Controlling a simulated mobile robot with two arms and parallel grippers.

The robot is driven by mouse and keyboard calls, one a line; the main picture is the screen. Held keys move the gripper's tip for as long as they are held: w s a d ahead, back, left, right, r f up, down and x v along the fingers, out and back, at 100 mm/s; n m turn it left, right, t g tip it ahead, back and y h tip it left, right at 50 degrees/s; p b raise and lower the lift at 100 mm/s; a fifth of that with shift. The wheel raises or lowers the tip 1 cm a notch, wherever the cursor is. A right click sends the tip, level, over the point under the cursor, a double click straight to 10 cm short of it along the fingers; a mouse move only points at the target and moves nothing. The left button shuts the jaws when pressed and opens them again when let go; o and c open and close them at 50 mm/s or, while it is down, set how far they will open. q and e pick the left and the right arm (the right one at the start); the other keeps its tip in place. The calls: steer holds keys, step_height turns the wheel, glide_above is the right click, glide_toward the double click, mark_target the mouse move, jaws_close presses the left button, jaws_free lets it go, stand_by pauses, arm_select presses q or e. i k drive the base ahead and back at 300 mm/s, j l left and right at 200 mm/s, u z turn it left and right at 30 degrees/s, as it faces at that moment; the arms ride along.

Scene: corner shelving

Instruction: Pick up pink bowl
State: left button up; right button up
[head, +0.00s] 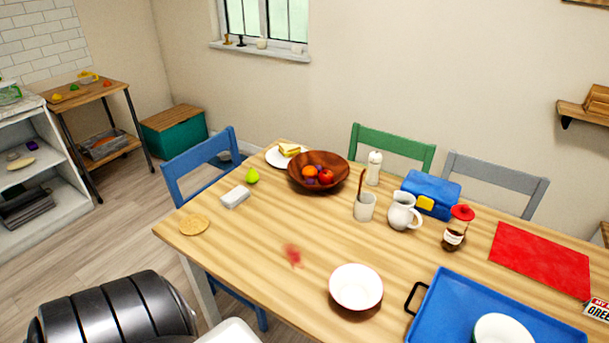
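A bowl (356,286) with a whitish inside and a thin pinkish-red rim stands upright near the front edge of the wooden table (235,255). It is empty, and it is the only bowl in view with a pinkish look. A black handle of the blue tray is just to its right, apart from it. Neither of my grippers shows in the head view.
A blue tray (455,300) holding a white bowl (503,330) lies at the right. Behind are a white jug (403,212), a cup (365,207), a red-capped jar (458,228) and a wooden fruit bowl (338,183). A red smear (293,255) marks the table left of the pinkish-rimmed bowl.

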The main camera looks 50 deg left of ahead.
mark_target(355, 287)
steer(key=k+u, duration=0.1)
steer(key=u, duration=0.85)
